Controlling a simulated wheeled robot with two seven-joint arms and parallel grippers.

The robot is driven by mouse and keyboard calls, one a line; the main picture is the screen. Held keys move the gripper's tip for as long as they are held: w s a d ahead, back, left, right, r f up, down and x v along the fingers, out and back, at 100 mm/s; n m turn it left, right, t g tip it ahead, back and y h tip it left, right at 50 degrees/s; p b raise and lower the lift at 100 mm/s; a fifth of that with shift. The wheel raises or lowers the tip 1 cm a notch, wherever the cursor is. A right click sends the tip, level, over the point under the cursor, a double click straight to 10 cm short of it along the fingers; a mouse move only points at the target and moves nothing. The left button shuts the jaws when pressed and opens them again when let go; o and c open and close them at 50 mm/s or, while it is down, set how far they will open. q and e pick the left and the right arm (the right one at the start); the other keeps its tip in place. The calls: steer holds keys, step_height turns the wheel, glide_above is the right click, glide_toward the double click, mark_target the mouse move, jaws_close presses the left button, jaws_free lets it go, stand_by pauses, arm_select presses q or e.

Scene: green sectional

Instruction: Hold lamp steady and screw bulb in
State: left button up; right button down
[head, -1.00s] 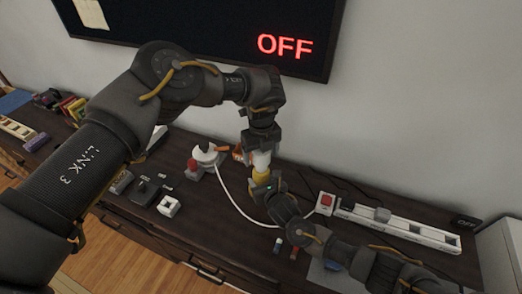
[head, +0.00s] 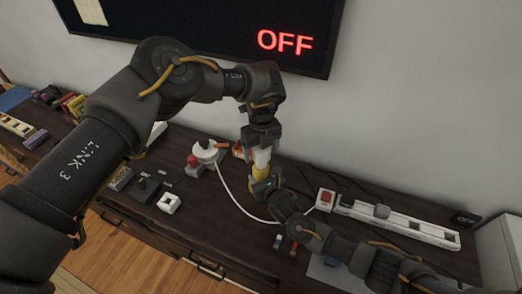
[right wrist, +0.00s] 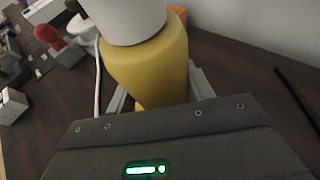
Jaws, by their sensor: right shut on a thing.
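The yellow lamp part (head: 260,173) stands upright at the middle of the dark cabinet top, with a white rounded part (head: 262,158) on top of it, probably the bulb. My right gripper (head: 263,185) is shut on the yellow part from the front right. In the right wrist view the yellow part (right wrist: 150,65) sits between its jaws, and the white part (right wrist: 125,18) rests on top, cut off by the frame edge. My left gripper (head: 262,145) points down right over the white part. Its fingertips are too small and dark to tell if they grip it.
A red-button box (head: 325,199) and a long white power strip (head: 400,224) are right. The wall display (head: 285,43) reads OFF.

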arm_select(q)
step_height(320, 180, up, 12)
stand_by(0.7)
arm_select(e)
steer(key=shift+c, duration=2.4)
jaws_free()
steer(key=v, duration=1)
steer(key=shift+s+d+r, duration=0.15)
steer(key=shift+s+d, duration=0.05)
steer(key=shift+s, duration=0.1)
